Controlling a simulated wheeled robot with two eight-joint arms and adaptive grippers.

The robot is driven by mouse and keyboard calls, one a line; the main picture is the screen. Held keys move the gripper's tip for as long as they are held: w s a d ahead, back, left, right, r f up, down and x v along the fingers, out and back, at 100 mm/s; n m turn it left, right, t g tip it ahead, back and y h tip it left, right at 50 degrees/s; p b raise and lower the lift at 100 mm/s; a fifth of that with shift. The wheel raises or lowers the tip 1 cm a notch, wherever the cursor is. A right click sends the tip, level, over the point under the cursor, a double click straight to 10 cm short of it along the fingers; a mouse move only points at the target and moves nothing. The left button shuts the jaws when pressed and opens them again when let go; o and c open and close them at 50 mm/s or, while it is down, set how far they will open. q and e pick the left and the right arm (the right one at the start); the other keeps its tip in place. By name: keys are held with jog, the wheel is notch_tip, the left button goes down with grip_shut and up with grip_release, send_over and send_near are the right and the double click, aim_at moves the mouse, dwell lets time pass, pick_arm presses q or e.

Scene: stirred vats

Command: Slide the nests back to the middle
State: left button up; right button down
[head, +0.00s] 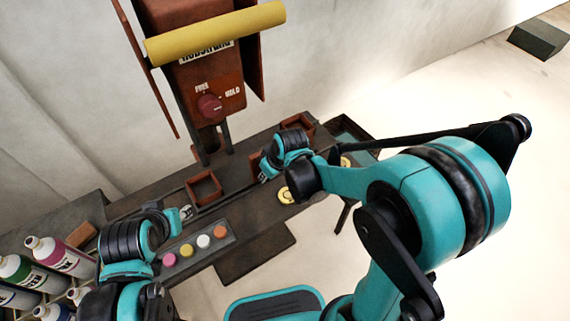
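A reddish-brown square open nest (204,187) sits on the dark bench's rail, left of centre. Another reddish-brown nest (298,124) sits toward the far right end of the rail. A reddish-brown edge (256,168) shows beside my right gripper; I cannot tell whether it is another nest. My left gripper (187,212) is just left of the left nest, close to it; whether it touches is unclear. My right gripper (268,167) is down at the bench between the nests, mostly hidden by its own wrist. The finger openings of both are too small or hidden to tell.
A rust-coloured machine with a yellow roller (215,33) and red knob (209,105) stands behind the bench (240,205). A strip of coloured buttons (203,241) lies in front. Bottles (62,258) stand at the left. A yellow round piece (285,195) is near the bench's front edge.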

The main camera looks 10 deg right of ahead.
jog(key=s+a, duration=0.1)
jog(key=a, duration=0.1)
jog(key=s+a, duration=0.1)
jog(key=a, duration=0.2)
jog(key=s+a, duration=0.1)
jog(key=a, duration=0.2)
jog(key=c, duration=1.5)
grip_release()
jog(key=shift+r, duration=0.1)
jog(key=v, duration=1.1)
jog(key=shift+s+d+r, duration=0.1)
jog(key=shift+r, duration=0.3)
